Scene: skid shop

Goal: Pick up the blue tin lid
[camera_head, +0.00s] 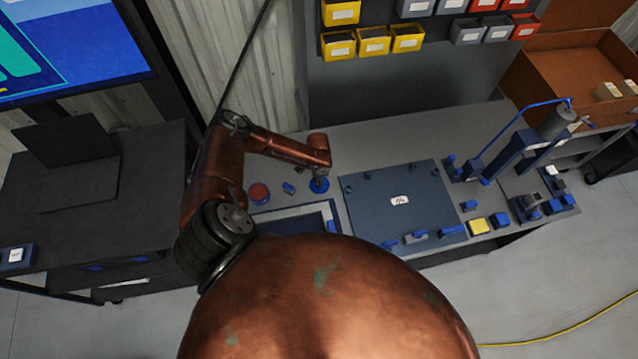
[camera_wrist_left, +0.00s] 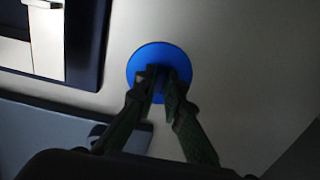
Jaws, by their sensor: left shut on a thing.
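The blue tin lid (camera_head: 319,186) is a small round blue disc on the grey bench top, left of the dark plate. In the wrist view the lid (camera_wrist_left: 146,57) shows as a blue disc under the fingertips. My left gripper (camera_head: 318,179) points down over it from the left arm. In the wrist view the left gripper (camera_wrist_left: 161,75) has its fingers closed together on the lid's middle, hiding that part. I cannot tell if the lid is clear of the bench. My right gripper is not in view.
A red round thing (camera_head: 259,193) and a small blue part (camera_head: 289,188) lie left of the lid. A blue-edged tray (camera_head: 295,215) is in front. The dark plate (camera_head: 375,205) with a white label lies to the right. Yellow bins (camera_head: 373,41) hang behind.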

